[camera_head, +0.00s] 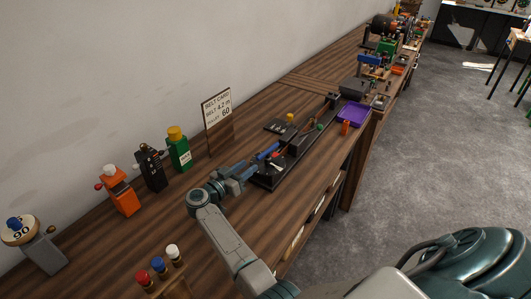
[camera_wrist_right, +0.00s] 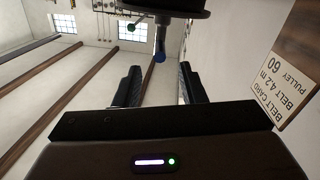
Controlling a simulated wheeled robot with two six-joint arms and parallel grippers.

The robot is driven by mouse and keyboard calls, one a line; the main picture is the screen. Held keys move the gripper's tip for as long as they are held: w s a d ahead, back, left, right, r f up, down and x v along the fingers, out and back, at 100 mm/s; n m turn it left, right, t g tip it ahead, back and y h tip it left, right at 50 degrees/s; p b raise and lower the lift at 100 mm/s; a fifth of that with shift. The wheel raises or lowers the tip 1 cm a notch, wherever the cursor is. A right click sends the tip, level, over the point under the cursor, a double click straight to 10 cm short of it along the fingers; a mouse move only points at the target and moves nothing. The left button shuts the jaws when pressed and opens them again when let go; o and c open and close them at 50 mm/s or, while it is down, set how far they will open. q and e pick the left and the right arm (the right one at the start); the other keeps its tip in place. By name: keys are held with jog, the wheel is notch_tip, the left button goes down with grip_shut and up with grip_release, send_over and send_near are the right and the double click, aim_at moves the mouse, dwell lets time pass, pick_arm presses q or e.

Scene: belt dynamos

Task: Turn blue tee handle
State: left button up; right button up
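A blue handle (camera_head: 267,152) shows at the near end of a long black belt rig (camera_head: 296,151) on the bench, beside red and white parts. I cannot make out its tee shape. My right gripper (camera_head: 252,172) is just left of and nearer than this end of the rig. In the wrist view the right gripper (camera_wrist_right: 160,84) is open, its two dark fingers apart and nothing between them. A blue-ended piece (camera_wrist_right: 159,56) lies beyond the fingertips, roughly in line with the gap, below a dark block. My left gripper is not in view.
A belt card sign (camera_head: 218,108) stands behind the rig by the wall. Green (camera_head: 179,154), black (camera_head: 151,169) and orange (camera_head: 123,196) units stand left of my arm. A purple tray (camera_head: 353,114) lies beyond, right. Several coloured pegs (camera_head: 158,264) are at the near edge.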

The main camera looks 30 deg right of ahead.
aim_at(266, 151)
jog(key=p+x, duration=0.3)
jog(key=x, duration=0.5)
jog(key=shift+d+r, duration=0.1)
jog(key=shift+d, duration=0.3)
jog(key=shift+x, duration=0.8)
jog(key=shift+c, duration=0.3)
grip_shut()
